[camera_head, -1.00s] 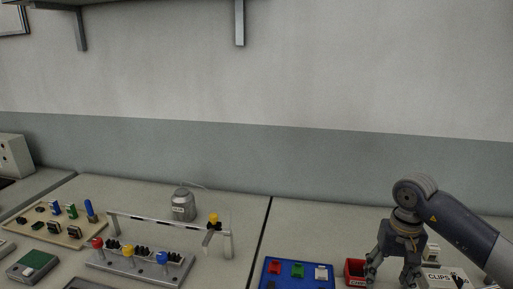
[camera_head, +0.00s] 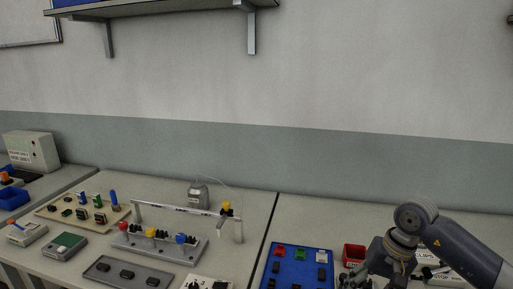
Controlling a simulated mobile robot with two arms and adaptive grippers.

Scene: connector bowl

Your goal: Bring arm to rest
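My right gripper (camera_head: 372,272) is at the lower right in the head view, over the right-hand table. Its fingers point down and are partly cut off by the bottom edge of the picture, so their opening and contents cannot be made out. A red bin (camera_head: 354,254) stands just left of it. A blue tray (camera_head: 273,272) with red, green and white pieces and several black parts lies further left. My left gripper and arm are not in view.
A grey rail stand (camera_head: 186,210), a grey block with coloured knobs (camera_head: 192,254) and a beige board (camera_head: 60,214) stand on the left table. A grey canister (camera_head: 198,194) is behind. A shelf (camera_head: 170,8) hangs above.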

